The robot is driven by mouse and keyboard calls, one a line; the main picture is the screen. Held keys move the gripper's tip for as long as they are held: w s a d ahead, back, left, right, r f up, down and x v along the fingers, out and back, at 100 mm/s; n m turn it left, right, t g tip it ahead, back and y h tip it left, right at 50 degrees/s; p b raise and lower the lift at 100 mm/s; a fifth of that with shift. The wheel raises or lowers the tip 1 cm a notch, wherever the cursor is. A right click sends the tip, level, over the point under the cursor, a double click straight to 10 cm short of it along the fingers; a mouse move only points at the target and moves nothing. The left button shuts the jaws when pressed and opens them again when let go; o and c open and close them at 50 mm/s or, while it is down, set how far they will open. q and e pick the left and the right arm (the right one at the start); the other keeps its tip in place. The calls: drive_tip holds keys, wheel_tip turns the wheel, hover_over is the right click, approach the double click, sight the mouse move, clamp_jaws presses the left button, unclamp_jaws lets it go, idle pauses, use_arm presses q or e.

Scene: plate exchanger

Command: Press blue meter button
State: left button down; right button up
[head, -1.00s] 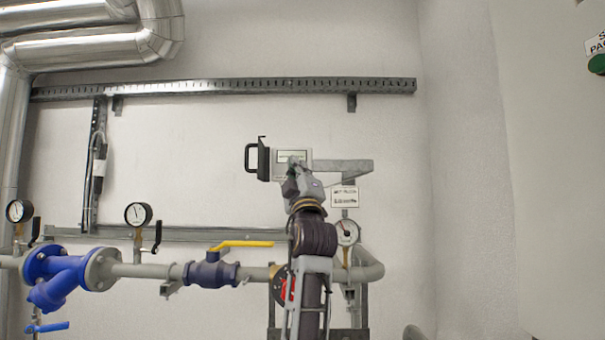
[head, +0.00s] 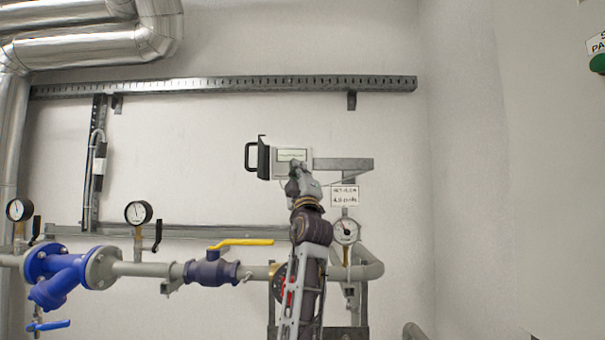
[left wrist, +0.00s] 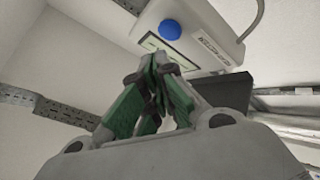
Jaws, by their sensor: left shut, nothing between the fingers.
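The meter (head: 291,155) is a light grey box with a display, mounted on the wall bracket in the head view. In the left wrist view the meter (left wrist: 215,35) fills the upper middle. Its round blue button (left wrist: 170,30) sticks out beside the dark-framed display. My left gripper (left wrist: 158,62) is shut and empty, its green-and-grey fingers together just below the button in that picture. I see a gap between the tips and the button. In the head view my left gripper (head: 296,168) overlaps the meter's lower part, and the button cannot be made out. My right gripper is not in view.
An open dark cover (head: 262,158) with a handle stands at the meter's left side.

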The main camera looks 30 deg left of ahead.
use_arm(q)
drive_tip(key=shift+w+a, duration=0.25)
drive_tip(key=shift+w, duration=0.1)
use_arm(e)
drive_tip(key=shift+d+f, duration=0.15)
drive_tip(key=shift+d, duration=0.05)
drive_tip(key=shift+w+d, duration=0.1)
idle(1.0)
use_arm(q)
drive_tip(key=shift+w+a+b, duration=0.15)
drive_tip(key=shift+w+b, duration=0.2)
drive_tip(key=shift+b, duration=0.2)
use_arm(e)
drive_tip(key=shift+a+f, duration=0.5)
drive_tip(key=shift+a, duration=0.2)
